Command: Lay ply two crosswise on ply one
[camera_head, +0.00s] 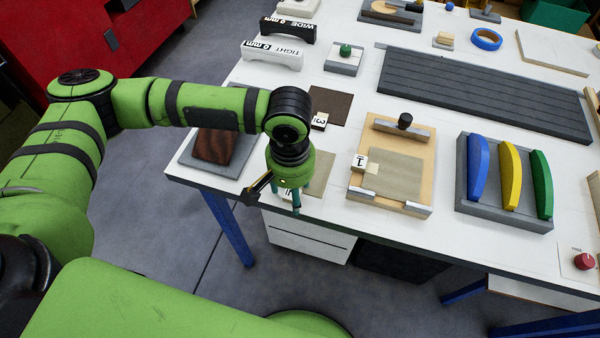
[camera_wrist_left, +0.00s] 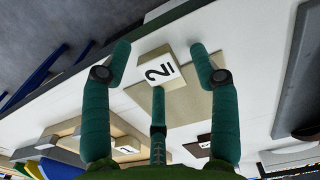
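Ply two (camera_head: 320,172) is a pale beige sheet lying flat on the white table near its front edge, partly hidden by my left gripper. Its raised block marked 2 (camera_wrist_left: 160,70) shows in the left wrist view, with the sheet (camera_wrist_left: 190,102) around it. My left gripper (camera_head: 284,193) is over ply two; in the left wrist view its fingers (camera_wrist_left: 161,72) stand apart around the block, apparently not closed on it. Ply one (camera_head: 397,172) is a beige sheet on a wooden jig (camera_head: 417,140), with a block marked 1 (camera_head: 358,161). My right gripper is not in view.
A dark sheet (camera_head: 333,103) with a block marked 3 (camera_head: 319,121) lies behind ply two. A dark brown piece on a grey slab (camera_head: 190,160) is to the left. A rack with blue, yellow and green curved pieces (camera_head: 480,208) stands right of the jig.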

